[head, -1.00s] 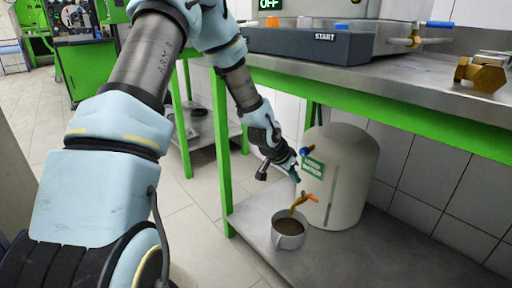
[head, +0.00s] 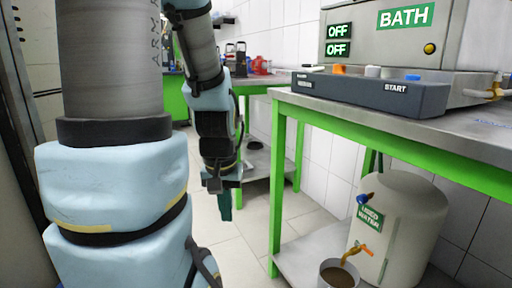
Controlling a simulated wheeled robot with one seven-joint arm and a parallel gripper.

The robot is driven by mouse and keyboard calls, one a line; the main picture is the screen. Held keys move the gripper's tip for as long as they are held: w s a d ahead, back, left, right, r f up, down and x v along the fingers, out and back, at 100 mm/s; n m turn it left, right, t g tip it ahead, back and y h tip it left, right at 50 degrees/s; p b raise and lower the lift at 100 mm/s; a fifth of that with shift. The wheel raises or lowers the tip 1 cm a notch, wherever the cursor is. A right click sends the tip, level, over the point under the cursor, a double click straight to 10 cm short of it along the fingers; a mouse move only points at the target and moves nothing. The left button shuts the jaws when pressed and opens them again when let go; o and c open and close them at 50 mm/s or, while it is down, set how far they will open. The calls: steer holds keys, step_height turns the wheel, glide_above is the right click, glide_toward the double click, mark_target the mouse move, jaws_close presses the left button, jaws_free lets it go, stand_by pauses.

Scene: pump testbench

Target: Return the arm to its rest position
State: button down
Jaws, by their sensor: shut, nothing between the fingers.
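My arm stands folded in the left half of the head view, with its forearm hanging down. My gripper (head: 224,204) points down at the end of it, with its fingers shut and nothing held. It hangs in free air left of the green-framed bench, apart from the bench and from the tank.
A steel bench (head: 440,130) with green legs stands at the right, bearing a control box (head: 365,93) and a bath unit (head: 390,45). On its lower shelf are a used-water tank (head: 405,215) and a mug of brown liquid (head: 338,275). Tiled floor is free below my gripper.

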step_height(320, 180, up, 29)
steer(key=p, duration=2.7)
steer(key=shift+w+f, duration=0.15)
steer(key=shift+f, duration=0.05)
